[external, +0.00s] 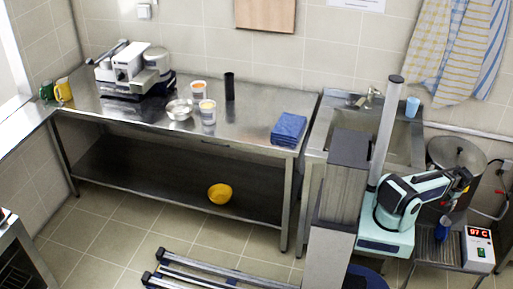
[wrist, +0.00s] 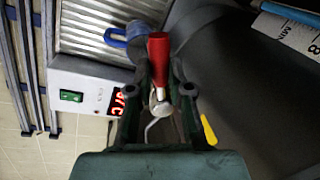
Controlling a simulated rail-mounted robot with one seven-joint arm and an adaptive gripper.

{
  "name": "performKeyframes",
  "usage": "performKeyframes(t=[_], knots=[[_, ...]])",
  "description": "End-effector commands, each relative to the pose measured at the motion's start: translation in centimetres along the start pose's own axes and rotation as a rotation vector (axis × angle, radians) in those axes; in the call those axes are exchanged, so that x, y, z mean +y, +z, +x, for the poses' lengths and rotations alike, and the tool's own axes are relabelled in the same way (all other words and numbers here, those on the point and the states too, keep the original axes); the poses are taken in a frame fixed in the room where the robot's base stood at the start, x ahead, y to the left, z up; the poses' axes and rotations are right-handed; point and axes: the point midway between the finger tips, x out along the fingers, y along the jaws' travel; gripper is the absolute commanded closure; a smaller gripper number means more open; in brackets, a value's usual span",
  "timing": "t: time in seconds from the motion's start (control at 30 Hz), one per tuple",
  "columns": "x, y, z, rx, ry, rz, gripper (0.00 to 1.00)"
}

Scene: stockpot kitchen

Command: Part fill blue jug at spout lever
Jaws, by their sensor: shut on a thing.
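My gripper (wrist: 160,82) is shut on the red spout lever (wrist: 158,52) in the wrist view. The metal spout (wrist: 158,104) shows between the fingers, low on the side of the dark stockpot (wrist: 232,75). The blue jug (wrist: 130,42) stands beside the lever on the ribbed metal stand, partly hidden behind the lever and a finger. In the external view the jug (external: 442,228) is below my arm's end, in front of the stockpot (external: 455,156). The liquid level in the jug cannot be seen.
A white control box (external: 478,248) reading 97 °C sits right of the jug; it also shows in the wrist view (wrist: 66,78). A printed scale (wrist: 290,35) lies against the pot at top right. A light blue cup (external: 411,106) stands by the sink.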

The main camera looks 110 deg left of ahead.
Motion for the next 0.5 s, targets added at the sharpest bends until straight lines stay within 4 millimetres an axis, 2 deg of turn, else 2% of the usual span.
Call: performKeyframes(t=[0.07, 0.1, 0.17, 0.5], knots=[[0.07, -0.07, 0.0, 0.002, 0.002, 0.001, 1.0], [0.07, -0.07, 0.01, 0.002, 0.002, 0.001, 0.78], [0.07, -0.07, 0.0, 0.002, 0.002, 0.001, 0.56], [0.04, -0.03, -0.1, 0.002, 0.0, 0.002, 0.56]])
